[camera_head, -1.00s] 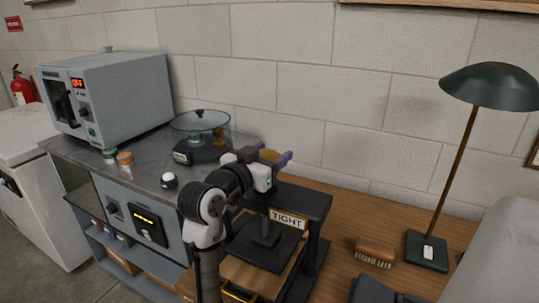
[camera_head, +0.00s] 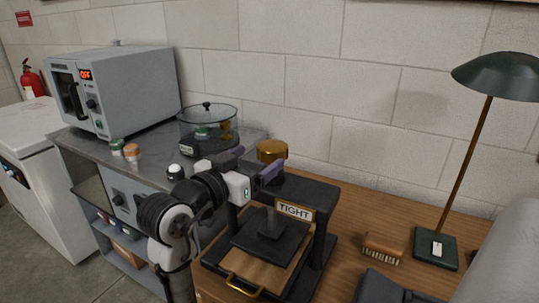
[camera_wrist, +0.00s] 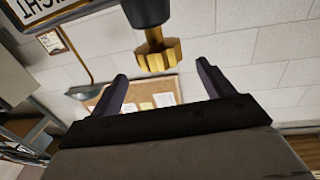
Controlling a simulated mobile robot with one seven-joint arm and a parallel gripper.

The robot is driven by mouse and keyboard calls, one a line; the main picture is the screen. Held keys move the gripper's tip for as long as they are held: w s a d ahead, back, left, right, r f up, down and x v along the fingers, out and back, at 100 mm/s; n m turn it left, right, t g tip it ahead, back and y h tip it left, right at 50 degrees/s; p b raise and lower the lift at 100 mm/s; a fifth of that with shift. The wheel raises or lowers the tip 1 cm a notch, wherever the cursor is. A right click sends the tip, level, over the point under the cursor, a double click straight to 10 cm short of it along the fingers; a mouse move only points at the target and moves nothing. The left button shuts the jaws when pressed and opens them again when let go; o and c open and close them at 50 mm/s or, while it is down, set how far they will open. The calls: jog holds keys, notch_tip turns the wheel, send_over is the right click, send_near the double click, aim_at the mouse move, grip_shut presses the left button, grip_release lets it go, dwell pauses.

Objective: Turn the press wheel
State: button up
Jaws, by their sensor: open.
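The press (camera_head: 325,200) is a black frame on the wooden bench, with a "TIGHT" label (camera_head: 295,211) on its front. Its brass wheel (camera_head: 272,151) sits on top, and a dark plate (camera_head: 268,243) hangs below on the screw. My gripper (camera_head: 255,162) is open beside the wheel, at the top left of the press. In the wrist view the ribbed brass wheel (camera_wrist: 157,55) shows beyond and between the open fingers of my gripper (camera_wrist: 160,85). The fingers look apart from the wheel, with nothing between their tips.
A glass-covered balance (camera_head: 208,128) and a grey oven (camera_head: 115,88) stand on the counter behind my arm. A brush (camera_head: 382,248) and a green lamp (camera_head: 436,248) are on the bench right of the press. A grey covered shape fills the right edge.

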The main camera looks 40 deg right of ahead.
aim_at(277, 147)
jog(key=v, duration=0.5)
jog(key=shift+a+b, duration=0.15)
jog(key=shift+b, duration=0.2)
jog(key=shift+n+t+y, duration=0.3)
jog(key=shift+n+t, duration=0.2)
jog(key=shift+t, duration=0.2)
jog(key=x, duration=0.4)
jog(key=p+x, duration=0.1)
jog(key=x, duration=0.4)
jog(key=s+x, duration=0.1)
jog(key=x, duration=0.4)
jog(key=shift+f+p, duration=0.2)
jog(key=shift+p, duration=0.15)
jog(key=shift+s, duration=0.1)
